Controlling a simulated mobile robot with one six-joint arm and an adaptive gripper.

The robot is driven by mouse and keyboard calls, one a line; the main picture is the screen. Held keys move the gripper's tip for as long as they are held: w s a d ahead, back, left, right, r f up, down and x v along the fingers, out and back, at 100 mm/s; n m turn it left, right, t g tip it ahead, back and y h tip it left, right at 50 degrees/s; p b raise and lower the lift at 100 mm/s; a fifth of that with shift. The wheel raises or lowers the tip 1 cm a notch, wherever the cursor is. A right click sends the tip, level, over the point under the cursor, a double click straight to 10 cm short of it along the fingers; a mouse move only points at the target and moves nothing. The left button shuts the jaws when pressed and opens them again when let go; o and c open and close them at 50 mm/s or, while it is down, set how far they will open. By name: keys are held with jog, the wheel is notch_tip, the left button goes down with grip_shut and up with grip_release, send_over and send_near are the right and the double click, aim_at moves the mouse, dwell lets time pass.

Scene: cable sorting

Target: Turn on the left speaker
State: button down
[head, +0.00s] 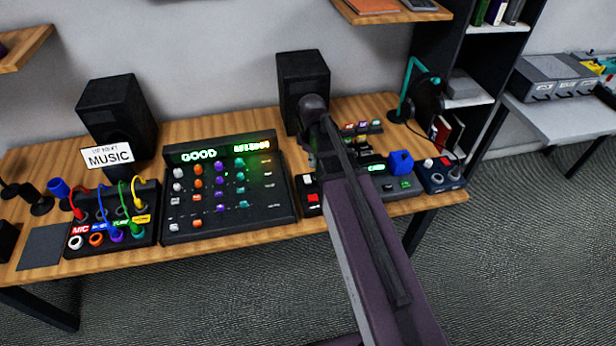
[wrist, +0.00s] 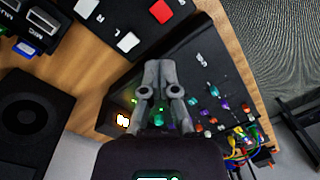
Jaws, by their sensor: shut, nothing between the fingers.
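The left speaker (head: 118,112) is a black box standing at the back left of the wooden desk, behind a MUSIC sign. I cannot make out a switch on it. A second black speaker (head: 302,82) stands at the back centre; it seems to be the one at the left of the wrist view (wrist: 32,125). My gripper (wrist: 158,64) is shut and empty above the mixer (wrist: 190,85), which has colored knobs. In the head view my arm largely hides the gripper, well to the right of the left speaker.
The mixer (head: 222,222) reads GOOD. A patch box (head: 112,238) with colored cables sits left of it, in front of the left speaker. The MUSIC sign (head: 107,156) stands between. A headphone stand (head: 408,90) and small button boxes are at the right.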

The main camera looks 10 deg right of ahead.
aim_at(308, 182)
jog(key=w+n, duration=0.7)
jog(key=shift+w+r+g, duration=0.2)
jog(key=shift+g, duration=0.1)
jog(key=shift+f, duration=0.2)
jog(key=f+b, duration=0.4)
jog(key=s+f+b, duration=0.1)
jog(key=f+b, duration=0.8)
jog(key=shift+s+f+b, duration=0.25)
jog(key=shift+s+b, duration=0.05)
jog(key=shift+s, duration=0.05)
dwell(0.3)
dwell(0.5)
